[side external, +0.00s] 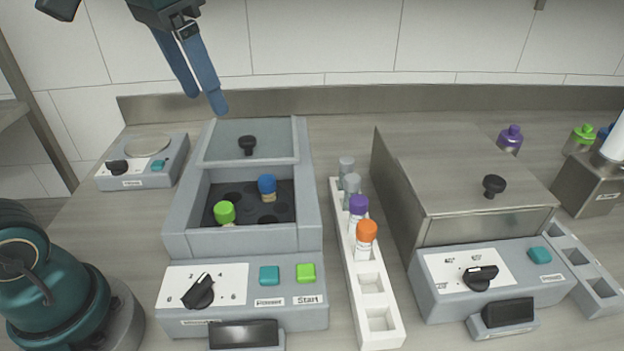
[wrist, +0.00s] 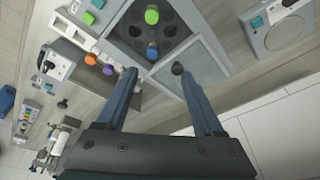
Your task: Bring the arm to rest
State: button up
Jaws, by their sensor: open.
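My gripper (side external: 206,104) is raised above the back left of the bench in the side external view. Its two blue fingers are apart with nothing between them. In the wrist view my gripper (wrist: 160,80) also shows open and empty, pointing toward the bench. Below it is a grey machine (side external: 177,225) with its glass lid (side external: 222,147) slid back and its well open. A green-capped cup (side external: 225,212) and a blue-capped cup (side external: 267,186) sit in the dark holes of the well.
A white rack (side external: 388,333) holds orange, purple and grey-capped tubes. A metal-lidded machine (side external: 455,180) stands to its right. A small plate device (side external: 146,182) is at back left. Purple (side external: 510,138) and green (side external: 581,137) capped bottles stand at far right. The air around my gripper is clear.

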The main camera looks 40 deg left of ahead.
jog(key=s+d+f+t, duration=0.2)
jog(key=s+f, duration=0.6)
jog(key=f, duration=0.2)
jog(key=shift+s+n+t, duration=0.3)
jog(key=shift+n, duration=0.1)
